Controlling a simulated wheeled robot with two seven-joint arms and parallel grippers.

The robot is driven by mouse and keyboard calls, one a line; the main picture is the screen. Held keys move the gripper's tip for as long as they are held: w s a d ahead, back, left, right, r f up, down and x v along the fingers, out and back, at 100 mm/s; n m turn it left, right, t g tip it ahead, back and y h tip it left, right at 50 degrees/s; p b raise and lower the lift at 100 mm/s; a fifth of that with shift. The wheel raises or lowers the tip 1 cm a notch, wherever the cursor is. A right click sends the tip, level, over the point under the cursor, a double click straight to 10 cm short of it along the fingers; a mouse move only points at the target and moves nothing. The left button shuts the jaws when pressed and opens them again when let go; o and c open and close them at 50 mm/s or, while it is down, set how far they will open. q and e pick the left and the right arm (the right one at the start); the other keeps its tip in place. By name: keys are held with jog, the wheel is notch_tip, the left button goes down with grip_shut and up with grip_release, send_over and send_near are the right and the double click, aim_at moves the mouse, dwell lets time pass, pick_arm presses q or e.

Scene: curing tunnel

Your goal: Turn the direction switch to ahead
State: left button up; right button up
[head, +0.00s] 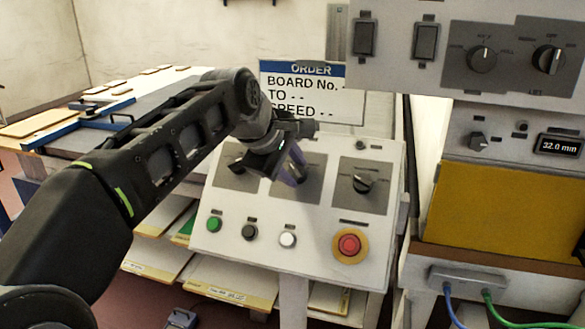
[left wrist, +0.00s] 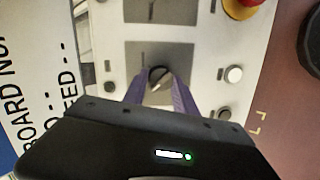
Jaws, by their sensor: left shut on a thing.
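A sloped white control panel (head: 325,215) carries three black rotary switches on grey plates in a row. My left gripper (head: 293,165), with purple fingers, is at the middle switch and mostly hides it in the head view. In the left wrist view the fingers (left wrist: 159,82) are shut on the black knob of this middle switch (left wrist: 158,73), one finger on each side. Its pointer line sits slanted. The plate's lettering is too small to read, so I cannot tell which position it marks. My right gripper is not in view.
The right rotary switch (head: 364,183) is close by. Below are green (head: 214,224), black (head: 249,232) and white (head: 288,240) buttons and a red emergency stop (head: 348,244). An order board (head: 312,78) stands behind; an upper switch panel (head: 390,75) overhangs at right.

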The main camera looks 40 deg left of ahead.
pick_arm(q)
grip_shut()
jog(key=shift+m, duration=0.4)
jog(key=m+p, duration=0.2)
jog(key=m, duration=0.1)
jog(key=shift+w+d+r+g, duration=0.1)
jog(key=shift+r+g, duration=0.05)
jog(key=shift+g, duration=0.25)
jog(key=m+y+p, duration=0.1)
jog(key=m, duration=0.3)
jog(key=shift+d+g, duration=0.1)
jog(key=shift+g, duration=0.2)
jog(key=m, duration=0.4)
jog(key=shift+w+d+m+y+p, duration=0.1)
jog(key=shift+m+y+p, duration=0.2)
jog(key=shift+y+p, duration=0.1)
jog(key=m+y, duration=0.1)
jog(key=m, duration=0.3)
jog(key=shift+m+g, duration=0.3)
